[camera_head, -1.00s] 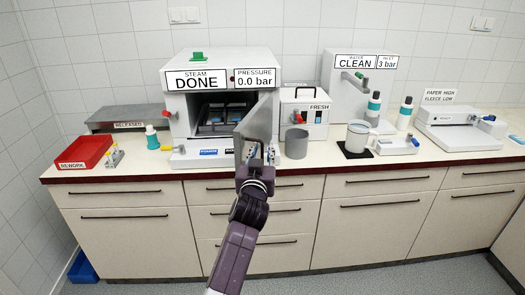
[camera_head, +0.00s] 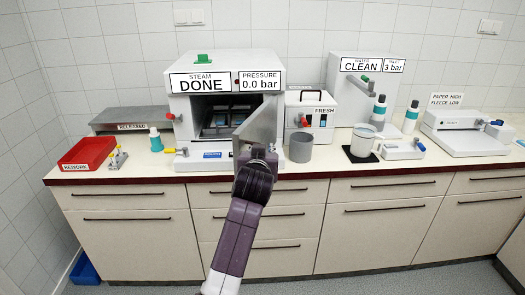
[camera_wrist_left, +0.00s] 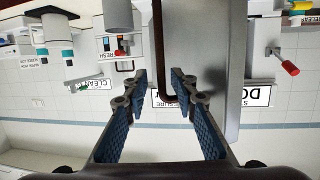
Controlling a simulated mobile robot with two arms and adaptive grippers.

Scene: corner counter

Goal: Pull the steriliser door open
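The steriliser (camera_head: 182,120) is a white box on the counter, labelled DONE and 0.0 bar. Its grey door (camera_head: 262,122) hangs partly open on the right side, with the chamber and racks inside visible. My left arm reaches up from below, and its wrist hides most of the left gripper (camera_head: 252,150) beside the door's free edge. In the left wrist view, upside down, the blue-padded fingers of the gripper (camera_wrist_left: 158,82) stand apart. The dark door handle (camera_wrist_left: 158,45) runs between them, nearer the right finger, beside the door panel (camera_wrist_left: 205,60). My right gripper is not seen.
Right of the door stand a grey cup (camera_head: 300,146) and a white FRESH box (camera_head: 307,118). A pale jug (camera_head: 362,140) stands further right.

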